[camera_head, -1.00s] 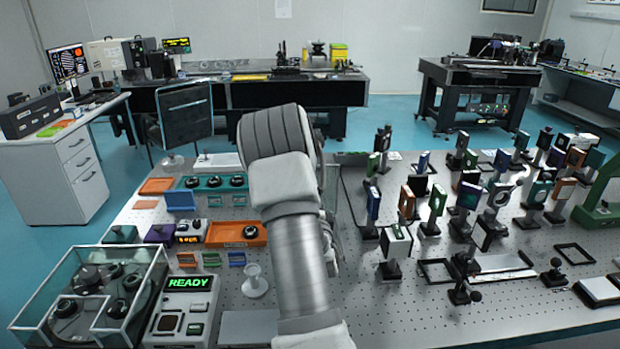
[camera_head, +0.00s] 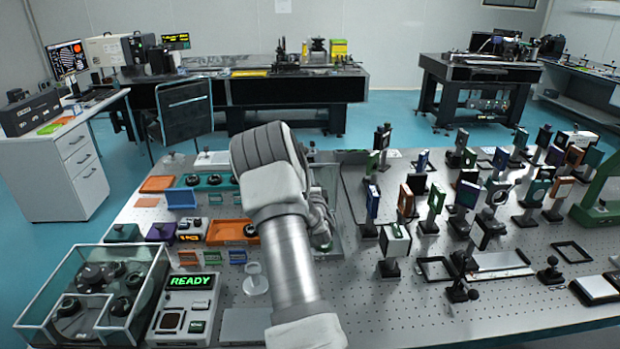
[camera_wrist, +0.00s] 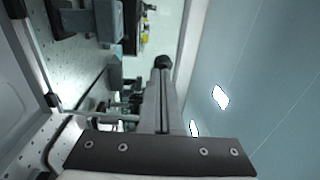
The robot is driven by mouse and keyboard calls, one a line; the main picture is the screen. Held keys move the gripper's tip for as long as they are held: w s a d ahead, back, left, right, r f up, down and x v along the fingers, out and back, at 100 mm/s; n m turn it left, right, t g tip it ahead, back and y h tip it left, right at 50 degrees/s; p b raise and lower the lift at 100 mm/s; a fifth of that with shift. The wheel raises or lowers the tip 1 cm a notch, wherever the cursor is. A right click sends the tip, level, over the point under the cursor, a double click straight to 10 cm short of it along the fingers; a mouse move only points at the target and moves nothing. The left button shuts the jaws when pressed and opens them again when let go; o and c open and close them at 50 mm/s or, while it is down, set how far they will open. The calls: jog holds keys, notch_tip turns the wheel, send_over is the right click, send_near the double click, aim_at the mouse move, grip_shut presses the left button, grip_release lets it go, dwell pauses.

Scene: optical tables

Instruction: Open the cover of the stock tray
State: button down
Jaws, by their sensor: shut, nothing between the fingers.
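My gripper (camera_head: 320,238) is partly hidden behind my own arm in the head view, low over the middle of the table. In the wrist view its fingers (camera_wrist: 162,66) are together with nothing between them. A pale-rimmed tray or box (camera_head: 337,246) shows just beside the gripper, mostly hidden by my arm. It may be the stock tray, but I cannot tell the state of its cover. I cannot make out contact between gripper and tray. In the wrist view a grey panel (camera_wrist: 22,100) stands at the left; I cannot tell what it belongs to.
A clear-walled box (camera_head: 160,262) holds black round parts at the front left, beside a READY unit (camera_head: 192,283). Orange trays (camera_head: 231,240) and a teal tray (camera_head: 180,198) lie behind. Many upright optics mounts (camera_head: 392,245) crowd the right side.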

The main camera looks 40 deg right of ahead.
aim_at(309, 167)
jog(key=shift+w+d+g+y+b, duration=0.45)
jog(key=shift+w+d+b, duration=0.25)
jog(key=shift+w+d, duration=0.5)
jog(key=shift+w+d+r+b, duration=0.2)
jog(key=shift+w+r+b, duration=0.1)
jog(key=shift+w, duration=0.15)
jog(key=shift+a, duration=0.1)
